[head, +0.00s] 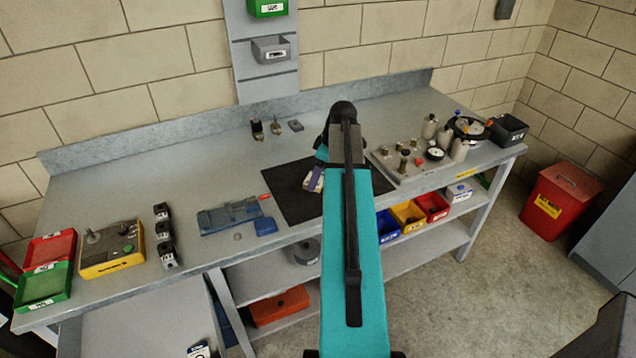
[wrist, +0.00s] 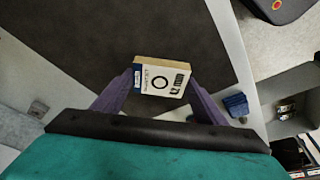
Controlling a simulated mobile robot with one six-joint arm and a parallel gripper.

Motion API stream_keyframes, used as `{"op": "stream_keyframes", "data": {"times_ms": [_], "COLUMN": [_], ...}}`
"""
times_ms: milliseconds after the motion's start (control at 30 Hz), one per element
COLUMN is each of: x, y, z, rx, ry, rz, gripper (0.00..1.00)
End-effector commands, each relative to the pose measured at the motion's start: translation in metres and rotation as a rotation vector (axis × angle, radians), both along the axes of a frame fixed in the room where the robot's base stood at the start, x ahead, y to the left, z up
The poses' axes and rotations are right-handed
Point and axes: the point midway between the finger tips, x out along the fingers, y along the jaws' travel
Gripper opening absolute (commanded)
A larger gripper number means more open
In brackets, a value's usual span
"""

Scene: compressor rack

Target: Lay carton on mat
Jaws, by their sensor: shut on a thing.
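The carton (wrist: 162,78) is a small white box with a dark ring, dark print and a tan edge. My gripper (wrist: 160,92) is shut on it, with one purple finger at each side. In the head view a small part of the carton (head: 312,184) shows beside my gripper (head: 317,180), the rest hidden by my arm. The mat (head: 285,197) is a dark rectangle on the bench. In the wrist view the mat (wrist: 125,35) lies behind the carton. I cannot tell whether the carton touches the mat or hangs above it.
A plate with several fittings (head: 400,170) stands right of the mat. A blue-grey tool tray (head: 228,217) and a small blue box (head: 265,226) lie to its left. Small parts (head: 276,127) stand behind it. The mat's left part is bare.

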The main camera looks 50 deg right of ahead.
Motion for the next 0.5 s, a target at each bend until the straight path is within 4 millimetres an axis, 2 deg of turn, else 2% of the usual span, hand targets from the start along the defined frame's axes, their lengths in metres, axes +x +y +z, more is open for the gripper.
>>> {"op": "stream_keyframes", "data": {"times_ms": [167,500], "x": [0.000,0.000], "y": [0.000,0.000], "z": [-0.003,-0.028], "rx": [0.000,0.002], "ry": [0.000,0.001], "rz": [0.000,0.001], "gripper": [0.43,0.43]}}
